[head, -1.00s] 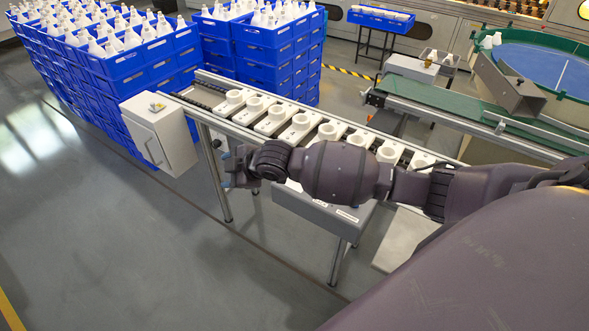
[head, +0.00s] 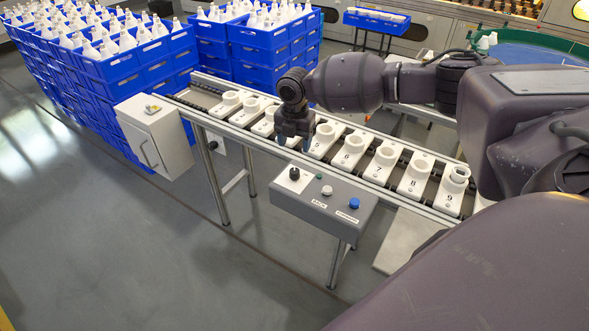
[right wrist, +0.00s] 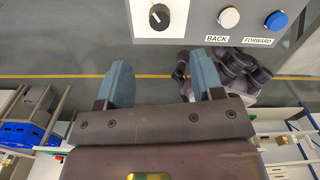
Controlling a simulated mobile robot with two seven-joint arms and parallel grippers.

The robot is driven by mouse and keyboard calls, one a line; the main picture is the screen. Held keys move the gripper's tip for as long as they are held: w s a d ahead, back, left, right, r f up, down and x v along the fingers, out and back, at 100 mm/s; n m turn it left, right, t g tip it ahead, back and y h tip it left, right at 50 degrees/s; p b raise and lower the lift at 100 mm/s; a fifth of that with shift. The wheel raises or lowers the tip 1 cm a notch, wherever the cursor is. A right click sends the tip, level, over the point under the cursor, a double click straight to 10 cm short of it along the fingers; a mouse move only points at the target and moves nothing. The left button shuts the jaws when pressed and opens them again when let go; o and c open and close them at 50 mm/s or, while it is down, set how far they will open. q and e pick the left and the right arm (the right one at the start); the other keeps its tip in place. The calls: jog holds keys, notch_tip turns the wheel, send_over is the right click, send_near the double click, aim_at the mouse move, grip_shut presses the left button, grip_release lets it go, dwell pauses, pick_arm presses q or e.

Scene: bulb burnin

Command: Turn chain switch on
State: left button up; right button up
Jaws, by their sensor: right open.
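The chain switch (head: 294,174) is a black round knob on a white plate at the left end of a grey control box (head: 318,204). In the right wrist view the switch (right wrist: 159,16) shows at the top centre, its white mark pointing to the upper left. My right gripper (head: 293,143) points down at the conveyor's near edge, apart from the knob and just above it in the head view. In the right wrist view my right gripper (right wrist: 163,78) has its blue-grey fingers spread with nothing between them. My left gripper is not in view.
A white BACK button (head: 327,190) and a blue FORWARD button (head: 354,203) sit right of the knob. Numbered white holders (head: 385,168) line the conveyor behind. A white cabinet (head: 155,135) is at the left end. The floor in front is free.

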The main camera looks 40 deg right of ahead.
aim_at(295, 171)
notch_tip(295, 171, down, 9)
jog(key=shift+f+b, duration=0.1)
jog(key=shift+b, duration=0.4)
jog(key=shift+f, duration=0.65)
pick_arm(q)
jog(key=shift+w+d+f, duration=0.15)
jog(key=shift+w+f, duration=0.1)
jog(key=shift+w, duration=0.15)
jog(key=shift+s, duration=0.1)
pick_arm(e)
jog(key=shift+c, duration=0.7)
jog(key=c, duration=0.8)
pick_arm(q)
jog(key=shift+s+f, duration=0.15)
